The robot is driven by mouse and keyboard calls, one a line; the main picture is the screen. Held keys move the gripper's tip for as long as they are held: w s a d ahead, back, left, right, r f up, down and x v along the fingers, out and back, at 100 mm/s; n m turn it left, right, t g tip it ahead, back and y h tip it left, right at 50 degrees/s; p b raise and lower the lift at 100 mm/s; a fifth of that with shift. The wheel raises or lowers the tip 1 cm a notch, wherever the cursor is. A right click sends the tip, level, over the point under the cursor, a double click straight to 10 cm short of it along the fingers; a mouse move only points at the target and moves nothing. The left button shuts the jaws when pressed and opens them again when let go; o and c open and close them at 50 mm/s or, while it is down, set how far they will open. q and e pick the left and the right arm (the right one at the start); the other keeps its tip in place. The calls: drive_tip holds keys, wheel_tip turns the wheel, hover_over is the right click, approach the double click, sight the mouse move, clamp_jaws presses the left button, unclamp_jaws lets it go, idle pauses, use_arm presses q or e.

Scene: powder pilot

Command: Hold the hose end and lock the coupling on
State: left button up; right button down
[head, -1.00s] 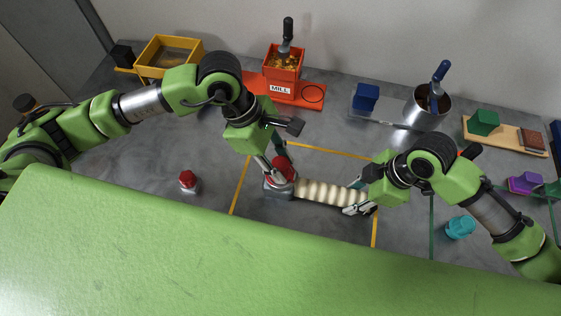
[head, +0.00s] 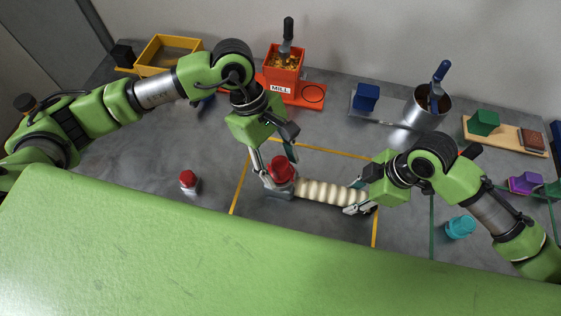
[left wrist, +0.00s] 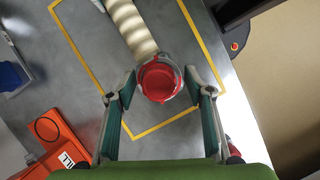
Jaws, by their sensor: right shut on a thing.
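A cream corrugated hose (head: 330,192) lies inside the yellow taped outline, and it also shows in the left wrist view (left wrist: 128,25). The red coupling (head: 281,171) sits at the hose's left end, above a grey base; from the left wrist it appears as a red round cup (left wrist: 158,82). My left gripper (head: 270,168) is open, its fingers spread on either side of the coupling, with gaps visible in the left wrist view (left wrist: 162,84). My right gripper (head: 358,198) is shut on the hose near its right end. Its fingers partly hide that end.
A second red-capped piece (head: 188,180) stands to the left. Behind are an orange mill (head: 284,66), a yellow tray (head: 150,55) and a metal pot (head: 425,112). A teal piece (head: 460,227) stands right of the hose. The grey table around the outline is mostly clear.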

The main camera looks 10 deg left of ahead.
use_arm(q)
drive_tip(key=shift+d, duration=0.1)
use_arm(e)
drive_tip(key=shift+d+f, duration=0.15)
use_arm(q)
drive_tip(key=v, duration=1.2)
use_arm(e)
drive_tip(key=shift+s, duration=0.1)
idle(0.6)
drive_tip(key=c, duration=1.3)
unclamp_jaws()
drive_tip(key=shift+d+r, duration=0.1)
drive_tip(key=shift+r, duration=0.65)
drive_tip(key=shift+v, duration=3.05)
